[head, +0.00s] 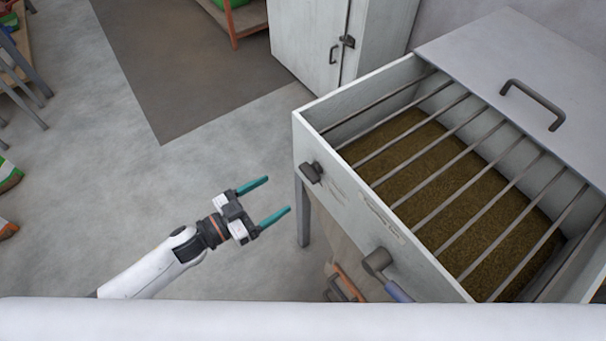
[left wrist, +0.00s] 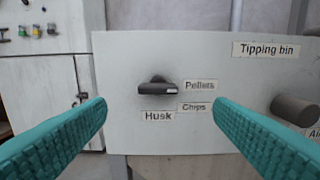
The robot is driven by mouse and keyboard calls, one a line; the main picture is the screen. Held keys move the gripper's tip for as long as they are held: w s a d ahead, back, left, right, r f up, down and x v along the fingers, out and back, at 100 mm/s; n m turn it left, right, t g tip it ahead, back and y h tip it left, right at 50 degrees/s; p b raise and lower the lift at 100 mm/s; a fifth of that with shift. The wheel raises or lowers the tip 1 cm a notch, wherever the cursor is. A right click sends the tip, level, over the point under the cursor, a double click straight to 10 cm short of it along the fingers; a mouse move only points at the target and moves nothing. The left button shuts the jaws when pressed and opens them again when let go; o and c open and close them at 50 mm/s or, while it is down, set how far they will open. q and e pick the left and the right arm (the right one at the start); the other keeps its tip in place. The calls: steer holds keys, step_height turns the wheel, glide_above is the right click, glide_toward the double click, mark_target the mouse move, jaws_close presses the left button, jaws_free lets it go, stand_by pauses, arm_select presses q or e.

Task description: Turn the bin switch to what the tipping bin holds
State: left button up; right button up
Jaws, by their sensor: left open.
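The tipping bin (head: 310,140) stands at the right in the head view, with a barred grate over fine, olive-brown contents (head: 440,185). I cannot clearly tell the material's kind. The dark bin switch (head: 312,172) is on its front panel. In the left wrist view the switch (left wrist: 157,87) has labels Pellets (left wrist: 200,85), Chips (left wrist: 194,107) and Husk (left wrist: 158,116). Its white-marked end points right, closest to Pellets. My left gripper (head: 267,200) is open and empty, left of the panel and apart from the switch. In the wrist view its teal fingers flank the switch. My right gripper is not seen.
A second dark knob (head: 377,261) sits farther right on the same panel, with a blue part below it. The lid (head: 520,70) with a handle lies behind the grate. A white cabinet (head: 310,45) stands at the back.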

mark_target(305, 175)
arm_select(q)
steer(key=x, duration=0.9)
steer(key=shift+w+d, duration=0.2)
steer(key=shift+w, duration=0.15)
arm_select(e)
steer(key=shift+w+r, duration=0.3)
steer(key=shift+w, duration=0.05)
arm_select(q)
steer(key=shift+c, duration=0.2)
steer(key=c, duration=0.9)
steer(key=shift+c, duration=0.2)
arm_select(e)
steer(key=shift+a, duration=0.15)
